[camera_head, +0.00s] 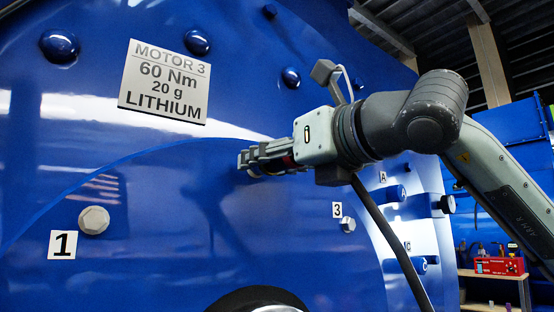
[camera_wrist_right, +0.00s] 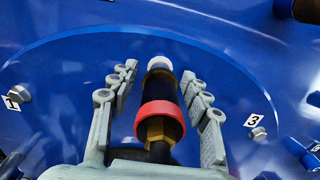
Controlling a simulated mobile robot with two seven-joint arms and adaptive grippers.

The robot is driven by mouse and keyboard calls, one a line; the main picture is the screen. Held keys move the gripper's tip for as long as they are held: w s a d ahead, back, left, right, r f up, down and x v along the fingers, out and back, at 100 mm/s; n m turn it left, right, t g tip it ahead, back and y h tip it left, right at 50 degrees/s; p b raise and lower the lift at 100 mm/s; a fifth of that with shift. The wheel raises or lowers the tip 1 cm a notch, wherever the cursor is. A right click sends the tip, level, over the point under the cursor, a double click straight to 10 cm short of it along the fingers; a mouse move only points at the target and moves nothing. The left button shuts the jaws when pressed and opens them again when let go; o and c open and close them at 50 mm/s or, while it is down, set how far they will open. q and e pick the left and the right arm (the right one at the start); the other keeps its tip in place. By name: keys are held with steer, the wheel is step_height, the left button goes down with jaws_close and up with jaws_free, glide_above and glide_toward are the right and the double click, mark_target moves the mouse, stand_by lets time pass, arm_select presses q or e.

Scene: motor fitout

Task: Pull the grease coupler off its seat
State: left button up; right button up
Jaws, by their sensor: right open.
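The grease coupler (camera_wrist_right: 160,120) shows in the right wrist view as a dark body with a red ring, a brass hex part and a pale round end at the motor face. My right gripper (camera_wrist_right: 160,76) is open, with one finger on each side of the coupler. Gaps show between the fingers and the coupler. In the head view my right gripper (camera_head: 246,160) reaches in from the right to the blue motor face (camera_head: 150,185). A small red part of the coupler (camera_head: 289,161) shows between its fingers; the rest is hidden. My left gripper is not in view.
A plate (camera_head: 165,82) reads MOTOR 3, 60 Nm, 20 g, LITHIUM. Bolts marked 1 (camera_head: 94,220) and 3 (camera_head: 347,225) stick out of the face. A dark round part (camera_head: 258,300) is below. A red box (camera_head: 499,265) stands on a bench at right.

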steer(key=shift+f, duration=0.1)
steer(key=shift+b, duration=0.35)
jaws_close()
stand_by(0.3)
steer(key=shift+s, duration=0.1)
steer(key=shift+b+v, duration=1.25)
steer(key=shift+v, duration=1.7)
